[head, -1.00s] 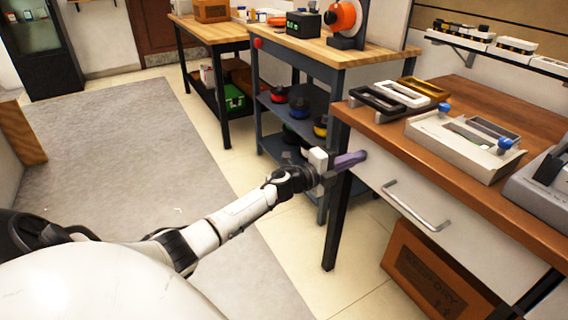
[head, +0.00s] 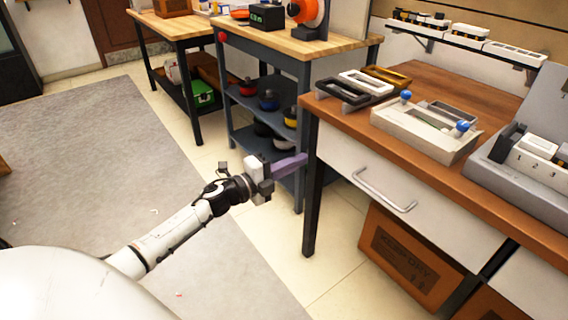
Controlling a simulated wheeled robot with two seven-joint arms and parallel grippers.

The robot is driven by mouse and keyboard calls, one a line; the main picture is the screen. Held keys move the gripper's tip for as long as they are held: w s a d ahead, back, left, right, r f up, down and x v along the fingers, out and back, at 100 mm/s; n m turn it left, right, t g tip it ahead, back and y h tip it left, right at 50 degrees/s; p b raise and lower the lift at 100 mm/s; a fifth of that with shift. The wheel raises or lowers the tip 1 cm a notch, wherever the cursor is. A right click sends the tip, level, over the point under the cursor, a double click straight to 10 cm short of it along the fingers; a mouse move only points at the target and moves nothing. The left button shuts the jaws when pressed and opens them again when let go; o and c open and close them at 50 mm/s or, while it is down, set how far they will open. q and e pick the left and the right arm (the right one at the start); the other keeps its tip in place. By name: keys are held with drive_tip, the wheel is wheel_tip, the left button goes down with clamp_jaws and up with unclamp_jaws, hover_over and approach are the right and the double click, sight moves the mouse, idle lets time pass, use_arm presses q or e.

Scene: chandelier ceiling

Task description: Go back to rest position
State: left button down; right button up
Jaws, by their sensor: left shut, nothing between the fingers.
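My left arm reaches in from the lower left of the head view. My left gripper (head: 288,166) is shut and empty, its purple-grey fingers pointing right. It is in front of the blue-grey shelf cart, a little left of the wooden workbench's front left leg. My right gripper is out of view.
The wooden workbench (head: 480,98) stands at the right with a drawer (head: 345,160), trays and frames on top. A cardboard box (head: 405,262) sits under it. The cart (head: 238,55) holds several spools.

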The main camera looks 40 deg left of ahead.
use_arm(q)
drive_tip(key=s+d+f+n+g+p, duration=0.3)
drive_tip(key=s+d+n, duration=0.3)
drive_tip(key=s, duration=0.4)
drive_tip(key=s+d+f+n+g+y+p, duration=0.1)
drive_tip(key=s+d+f+n+g+p, duration=0.2)
drive_tip(key=s+d+n, duration=0.3)
drive_tip(key=s+d+f+n+g+y+p, duration=0.1)
drive_tip(key=s+d+n+p, duration=0.4)
drive_tip(key=s+d, duration=0.5)
drive_tip(key=s+f+n+g, duration=0.1)
drive_tip(key=s+f+n, duration=0.1)
drive_tip(key=s, duration=0.3)
drive_tip(key=shift+s+f+g+p, duration=0.35)
drive_tip(key=shift+f+g, duration=0.05)
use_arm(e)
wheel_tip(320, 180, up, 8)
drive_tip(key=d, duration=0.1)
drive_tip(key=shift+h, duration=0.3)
